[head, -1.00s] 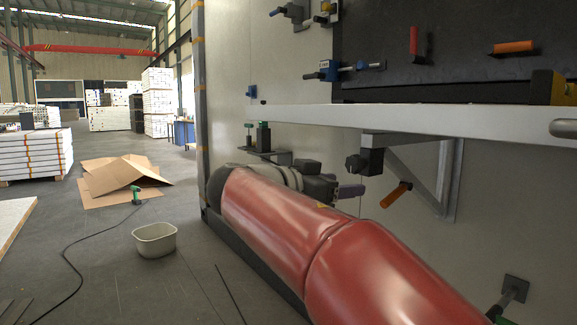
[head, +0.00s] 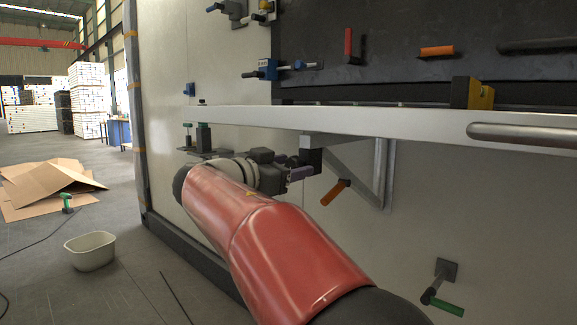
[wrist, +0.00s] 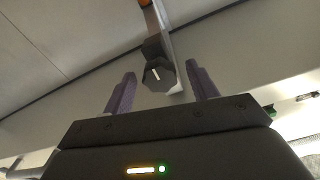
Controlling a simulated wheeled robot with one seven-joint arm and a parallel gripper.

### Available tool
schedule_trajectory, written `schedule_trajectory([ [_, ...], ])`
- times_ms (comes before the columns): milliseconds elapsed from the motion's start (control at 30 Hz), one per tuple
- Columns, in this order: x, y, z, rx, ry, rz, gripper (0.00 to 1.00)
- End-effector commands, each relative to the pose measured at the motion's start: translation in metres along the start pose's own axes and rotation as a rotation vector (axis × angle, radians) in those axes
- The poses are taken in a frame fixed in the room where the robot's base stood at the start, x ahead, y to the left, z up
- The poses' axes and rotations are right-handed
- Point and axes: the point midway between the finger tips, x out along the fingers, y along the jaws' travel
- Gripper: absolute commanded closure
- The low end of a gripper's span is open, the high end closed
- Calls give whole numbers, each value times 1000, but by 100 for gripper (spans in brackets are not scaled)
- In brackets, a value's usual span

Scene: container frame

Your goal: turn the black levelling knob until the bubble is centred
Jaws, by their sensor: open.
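In the head view the black knob (head: 304,159) is on a dark block under the white shelf (head: 350,118). My gripper (head: 300,173) is just at its left and below, partly overlapping it in view. Contact cannot be told.
A diagonal bracket (head: 375,175) and an orange handle (head: 335,193) are right of the knob. A green-handled lever (head: 445,305) is lower right. Toggle clamps (head: 268,68) sit above the shelf. A white bin (head: 90,250) stands on the floor at left.

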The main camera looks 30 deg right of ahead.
Motion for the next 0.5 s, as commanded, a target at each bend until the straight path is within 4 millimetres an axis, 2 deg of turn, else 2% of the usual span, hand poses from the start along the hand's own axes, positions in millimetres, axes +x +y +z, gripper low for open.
schedule_trajectory([
  [67,0,0,0,0,0,0,44],
  [367,0,0,0,0,0,0,84],
  [400,0,0,0,0,0,0,87],
  [500,0,0,0,-3,0,0,87],
])
